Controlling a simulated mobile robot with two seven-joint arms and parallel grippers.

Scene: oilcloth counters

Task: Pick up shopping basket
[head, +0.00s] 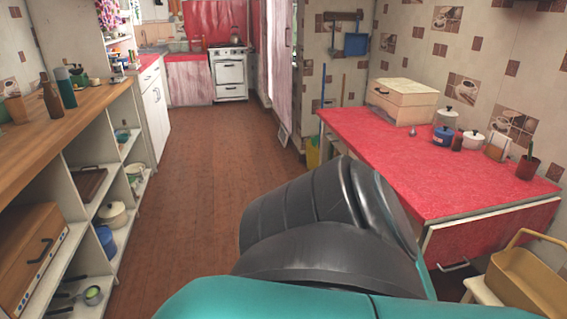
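A tan basket (525,283) with a raised handle is at the bottom right corner, cut off by the picture edge. It appears to be the shopping basket. It sits on or against a pale stool-like piece (481,293), beside the near end of the red-topped counter. Neither of my grippers is in view. Only teal and black parts of my own body fill the bottom middle, and nothing is seen touching the basket.
The red counter (400,160) holds a bread box (403,100), pots (472,140) and a dark red cup (527,167). A wooden-topped shelf unit (75,88) lines the left. The brown floor (200,150) is clear towards the white stove (230,73).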

